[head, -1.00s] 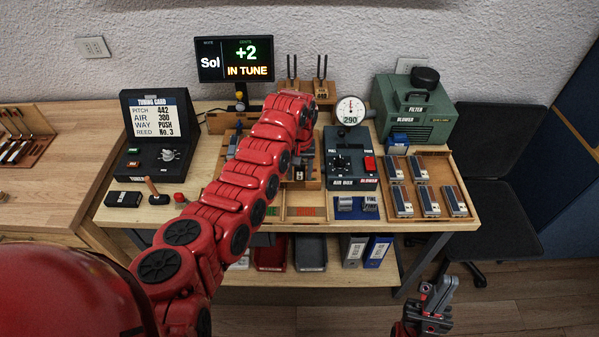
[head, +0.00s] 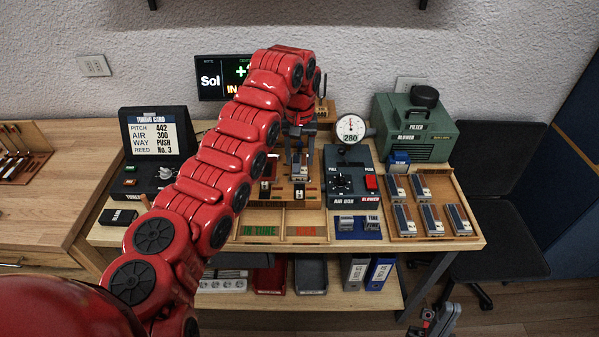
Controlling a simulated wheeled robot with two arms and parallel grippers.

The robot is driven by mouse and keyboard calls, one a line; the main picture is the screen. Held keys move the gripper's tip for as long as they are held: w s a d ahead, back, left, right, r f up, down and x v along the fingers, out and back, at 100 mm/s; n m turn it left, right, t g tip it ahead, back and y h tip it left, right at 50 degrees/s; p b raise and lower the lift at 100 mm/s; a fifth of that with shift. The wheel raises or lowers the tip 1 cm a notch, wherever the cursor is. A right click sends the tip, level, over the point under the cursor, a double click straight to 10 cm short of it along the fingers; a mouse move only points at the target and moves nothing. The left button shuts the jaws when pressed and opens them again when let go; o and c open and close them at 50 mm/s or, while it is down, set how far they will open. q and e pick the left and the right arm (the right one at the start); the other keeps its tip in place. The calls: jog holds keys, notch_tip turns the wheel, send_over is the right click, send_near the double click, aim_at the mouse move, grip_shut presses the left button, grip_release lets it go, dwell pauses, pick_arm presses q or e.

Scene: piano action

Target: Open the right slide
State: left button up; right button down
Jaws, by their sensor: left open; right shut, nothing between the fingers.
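The wooden reed stand (head: 312,200) is on the bench at the middle, mostly behind my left arm. Small dark blocks with pale faces (head: 266,188) show on it; I cannot tell which part is the right slide. My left gripper (head: 299,172) points down over the stand, open, its fingers close to a small metal-and-wood piece there. Whether they touch it is unclear. My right gripper (head: 436,322) is shut and empty at the bottom edge, low in front of the bench and away from the stand.
The air box (head: 352,180) with a knob and red switch stands right of the stand, below a gauge (head: 351,129) reading 280. A tray (head: 455,190) of reed blocks and a green blower (head: 415,128) are further right. The tuner display (head: 222,80) is partly hidden.

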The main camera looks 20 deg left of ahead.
pick_arm(q)
jog(key=shift+r, duration=1.9)
